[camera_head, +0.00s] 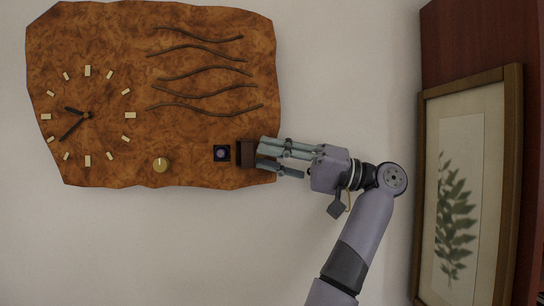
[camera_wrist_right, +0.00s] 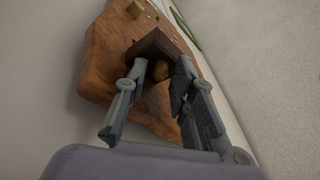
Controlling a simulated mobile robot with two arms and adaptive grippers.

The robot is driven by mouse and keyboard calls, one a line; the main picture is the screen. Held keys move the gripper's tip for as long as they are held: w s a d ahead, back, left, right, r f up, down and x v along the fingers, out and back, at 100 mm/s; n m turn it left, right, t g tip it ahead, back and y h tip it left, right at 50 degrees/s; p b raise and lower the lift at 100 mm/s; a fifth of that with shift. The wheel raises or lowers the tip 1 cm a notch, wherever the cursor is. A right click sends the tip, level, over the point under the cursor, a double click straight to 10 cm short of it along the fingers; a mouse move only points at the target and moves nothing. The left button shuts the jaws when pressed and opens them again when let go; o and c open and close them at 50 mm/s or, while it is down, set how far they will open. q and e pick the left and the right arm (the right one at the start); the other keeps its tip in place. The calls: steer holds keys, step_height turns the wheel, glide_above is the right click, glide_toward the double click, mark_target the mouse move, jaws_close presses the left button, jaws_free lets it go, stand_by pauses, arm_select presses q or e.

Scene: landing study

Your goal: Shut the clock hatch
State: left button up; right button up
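The clock (camera_head: 200,75) is a wavy-edged slab of burl wood on the wall, with a dial at its left. Near its lower right corner is a small dark square opening (camera_head: 222,153) with a round bluish thing inside. The hatch (camera_head: 247,153), a small dark brown door, stands swung open to the right of this opening. My right gripper (camera_head: 260,154) is just right of the hatch, fingers spread. My left gripper is out of view.
A brass knob (camera_head: 160,165) sits on the clock face below the carved wavy lines. A framed leaf picture (camera_head: 460,200) stands at the right, near my right arm, before a dark red surface (camera_head: 480,40). The wall below the clock is bare.

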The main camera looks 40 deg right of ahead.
jaws_close()
steer(key=shift+a, duration=0.1)
stand_by(0.7)
